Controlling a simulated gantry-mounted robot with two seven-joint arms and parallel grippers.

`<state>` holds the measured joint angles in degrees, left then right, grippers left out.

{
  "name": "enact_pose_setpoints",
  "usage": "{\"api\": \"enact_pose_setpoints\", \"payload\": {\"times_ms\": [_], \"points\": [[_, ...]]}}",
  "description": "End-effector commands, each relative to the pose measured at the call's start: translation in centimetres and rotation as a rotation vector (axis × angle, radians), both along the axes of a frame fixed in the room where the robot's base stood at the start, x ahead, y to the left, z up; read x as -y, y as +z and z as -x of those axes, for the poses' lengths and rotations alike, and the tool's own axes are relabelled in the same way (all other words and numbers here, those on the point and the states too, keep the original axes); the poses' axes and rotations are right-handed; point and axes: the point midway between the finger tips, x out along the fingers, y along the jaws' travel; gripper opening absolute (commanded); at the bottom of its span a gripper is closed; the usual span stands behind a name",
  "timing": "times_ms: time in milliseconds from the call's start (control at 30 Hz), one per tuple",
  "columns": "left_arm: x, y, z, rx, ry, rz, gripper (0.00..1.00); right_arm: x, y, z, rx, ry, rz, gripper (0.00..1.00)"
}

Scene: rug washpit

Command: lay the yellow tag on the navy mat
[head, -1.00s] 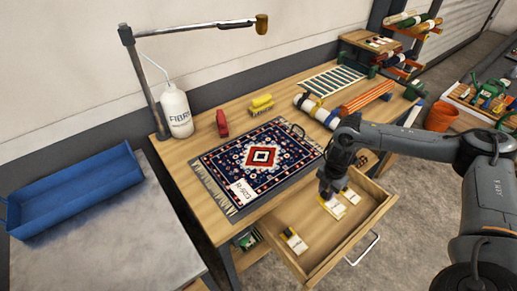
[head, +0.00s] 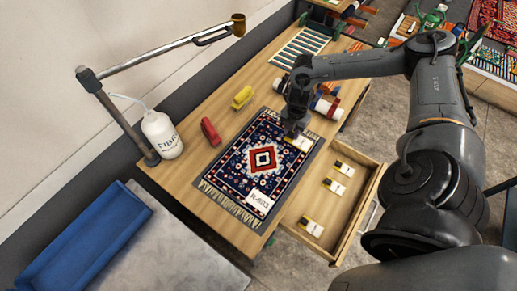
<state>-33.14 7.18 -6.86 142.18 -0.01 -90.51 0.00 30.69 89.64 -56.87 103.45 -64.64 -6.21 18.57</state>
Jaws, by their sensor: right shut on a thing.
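My right gripper (head: 296,132) is shut on a small white tag with a yellow edge, the yellow tag (head: 301,144). The gripper holds it over the far right corner of the dark navy mat (head: 298,172). I cannot tell whether the tag touches the surface below. The gripper hides part of the tag and that corner. A patterned navy and red rug (head: 240,180) with fringed ends lies on the mat, with a white label card (head: 259,201) on its near right corner. My left gripper is not in view.
The open drawer (head: 330,247) holds several similar tags, one being a tag (head: 311,227) at its near end.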

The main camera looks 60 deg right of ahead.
Motion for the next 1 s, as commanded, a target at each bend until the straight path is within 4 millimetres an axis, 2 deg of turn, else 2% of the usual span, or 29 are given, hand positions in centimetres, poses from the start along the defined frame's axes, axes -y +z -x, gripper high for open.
{"api": "enact_pose_setpoints", "payload": {"times_ms": [167,633,800,1000], "points": [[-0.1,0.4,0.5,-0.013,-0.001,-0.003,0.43,-0.6,-0.4,-0.9,0.003,0.000,-0.004,0.02],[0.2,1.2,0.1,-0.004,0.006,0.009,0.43,-4.3,-5.5,-8.7,0.003,0.000,-0.004,0.02],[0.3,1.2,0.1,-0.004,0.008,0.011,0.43,-4.8,-6.5,-10.0,0.003,0.000,-0.001,0.02],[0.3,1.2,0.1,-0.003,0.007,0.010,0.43,-4.9,-7.4,-10.3,0.000,-0.001,0.000,0.02]]}}
